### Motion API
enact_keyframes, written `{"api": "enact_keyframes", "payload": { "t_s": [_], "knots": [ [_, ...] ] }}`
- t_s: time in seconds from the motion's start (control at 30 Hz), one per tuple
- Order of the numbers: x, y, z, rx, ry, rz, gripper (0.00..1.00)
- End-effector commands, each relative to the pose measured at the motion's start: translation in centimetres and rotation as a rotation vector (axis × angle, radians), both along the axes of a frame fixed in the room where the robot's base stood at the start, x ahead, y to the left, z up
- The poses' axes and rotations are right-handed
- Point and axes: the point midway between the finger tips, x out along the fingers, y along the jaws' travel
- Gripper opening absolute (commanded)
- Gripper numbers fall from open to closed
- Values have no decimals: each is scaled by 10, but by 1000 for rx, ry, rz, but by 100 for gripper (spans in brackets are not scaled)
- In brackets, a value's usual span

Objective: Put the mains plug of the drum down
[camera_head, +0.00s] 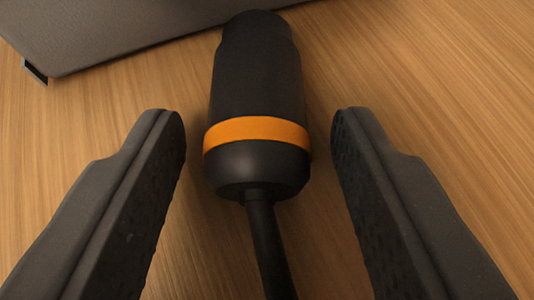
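The mains plug (257,85) is a dark cylinder with an orange band near its cable end. It appears to lie on the wooden surface, with its cable (268,245) running down between my fingers to the bottom edge. My gripper (258,130) is open, one finger on each side of the plug's banded end. A gap shows between each finger and the plug. The far end of the plug lies near a grey object, and its tip shows no visible pins. The drum is not recognisable in this view.
A dark grey flat-sided object (110,30) with a small metal-like corner lies across the top left. Bare wooden surface (440,80) is free to the right and at the left.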

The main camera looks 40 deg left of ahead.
Motion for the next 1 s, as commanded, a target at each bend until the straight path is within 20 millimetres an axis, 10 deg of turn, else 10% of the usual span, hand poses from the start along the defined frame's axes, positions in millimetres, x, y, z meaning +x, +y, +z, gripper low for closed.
{"api": "enact_keyframes", "payload": {
  "t_s": [1.0],
  "knots": [
    [-49, -51, 38, 2, 0, -4, 54]
  ]
}}
